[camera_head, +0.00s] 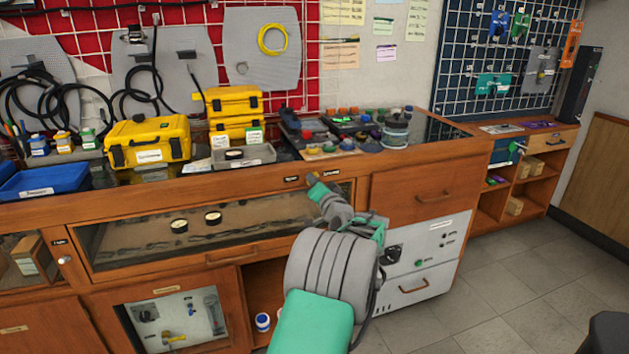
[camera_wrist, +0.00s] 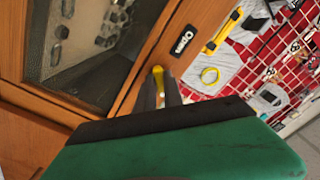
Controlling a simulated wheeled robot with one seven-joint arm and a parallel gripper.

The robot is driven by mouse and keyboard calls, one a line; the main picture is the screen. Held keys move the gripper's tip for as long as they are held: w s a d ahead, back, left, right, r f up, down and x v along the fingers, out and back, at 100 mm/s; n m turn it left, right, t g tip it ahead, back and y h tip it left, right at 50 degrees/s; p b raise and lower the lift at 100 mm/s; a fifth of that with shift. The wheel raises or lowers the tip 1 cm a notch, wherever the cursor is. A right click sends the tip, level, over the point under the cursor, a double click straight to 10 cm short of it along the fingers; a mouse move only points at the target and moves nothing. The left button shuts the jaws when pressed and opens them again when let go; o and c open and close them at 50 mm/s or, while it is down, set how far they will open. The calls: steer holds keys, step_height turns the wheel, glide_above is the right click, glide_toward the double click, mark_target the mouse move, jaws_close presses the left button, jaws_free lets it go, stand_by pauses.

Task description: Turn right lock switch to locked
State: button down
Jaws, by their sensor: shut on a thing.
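The right lock switch (camera_wrist: 158,70) shows as a small yellow piece at the tips of my gripper in the wrist view. My gripper (camera_head: 314,183) is at the front edge of the wooden bench, between the Open label (camera_head: 291,179) and a second label (camera_head: 330,173) to its right. In the wrist view my gripper (camera_wrist: 160,82) is shut on the switch, and the Open label (camera_wrist: 182,39) is just above and right of it. The fingers hide most of the switch, so I cannot tell its exact angle.
A glass-fronted drawer (camera_head: 215,235) with gauges lies left of my gripper, and a wooden drawer (camera_head: 425,190) lies right. Yellow cases (camera_head: 148,143), a grey tray (camera_head: 243,156) and several small knobs stand on the bench above. Open floor (camera_head: 520,270) lies at right.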

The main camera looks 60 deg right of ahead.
steer(key=shift+r, duration=0.15)
steer(key=c, duration=1.5)
jaws_free()
steer(key=shift+o, duration=0.2)
steer(key=shift+s, duration=0.1)
steer(key=v, duration=0.7)
steer(key=shift+s+a+p, duration=0.25)
steer(key=shift+a+p, duration=0.05)
